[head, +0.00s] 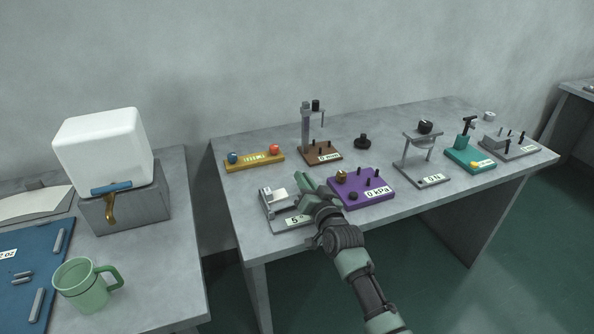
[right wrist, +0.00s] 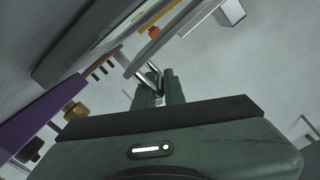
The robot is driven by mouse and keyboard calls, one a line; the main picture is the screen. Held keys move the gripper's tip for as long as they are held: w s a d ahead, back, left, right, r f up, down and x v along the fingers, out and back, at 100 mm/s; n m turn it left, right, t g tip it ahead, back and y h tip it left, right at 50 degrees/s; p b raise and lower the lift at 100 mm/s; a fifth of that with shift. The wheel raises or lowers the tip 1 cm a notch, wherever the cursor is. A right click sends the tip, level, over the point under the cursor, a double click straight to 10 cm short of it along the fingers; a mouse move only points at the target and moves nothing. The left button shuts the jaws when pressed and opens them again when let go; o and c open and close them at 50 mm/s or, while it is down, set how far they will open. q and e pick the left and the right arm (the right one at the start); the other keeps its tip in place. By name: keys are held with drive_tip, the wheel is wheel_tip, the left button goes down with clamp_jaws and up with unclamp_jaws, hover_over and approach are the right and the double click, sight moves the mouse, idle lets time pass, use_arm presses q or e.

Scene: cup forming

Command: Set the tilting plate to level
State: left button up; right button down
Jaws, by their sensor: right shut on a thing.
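The tilting plate (head: 279,195) is a small light-grey plate on a grey base (head: 277,226) near the front edge of the middle table. A white label on the base shows a "5"; the rest of it is hidden by my gripper. My right gripper (head: 305,181) reaches in from the front right, its fingers at the plate's right side. In the right wrist view its fingers (right wrist: 160,90) are shut on a thin grey metal part (right wrist: 151,65) of the device. The exact tilt of the plate is hard to judge. My left gripper is not in view.
A purple block (head: 360,189) labelled "0 kPa" stands close to the right of my gripper. Behind are a yellow bar (head: 254,161) and a brown-based stand (head: 320,153). Other devices stand further right. A green mug (head: 84,286) is on the left table.

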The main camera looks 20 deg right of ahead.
drive_tip(key=shift+d+f+m, duration=0.25)
drive_tip(key=shift+f+m, duration=0.35)
drive_tip(key=shift+m, duration=0.4)
drive_tip(key=shift+f+m, duration=0.1)
drive_tip(key=shift+m, duration=0.2)
drive_tip(key=c, duration=1.5)
unclamp_jaws()
drive_tip(key=shift+s, duration=0.1)
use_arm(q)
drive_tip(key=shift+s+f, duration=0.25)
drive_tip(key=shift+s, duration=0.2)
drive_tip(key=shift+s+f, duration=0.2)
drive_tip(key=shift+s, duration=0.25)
use_arm(e)
drive_tip(key=s, duration=0.8)
drive_tip(key=shift+d, duration=0.2)
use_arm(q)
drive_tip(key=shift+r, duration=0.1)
use_arm(e)
drive_tip(key=shift+w, duration=0.1)
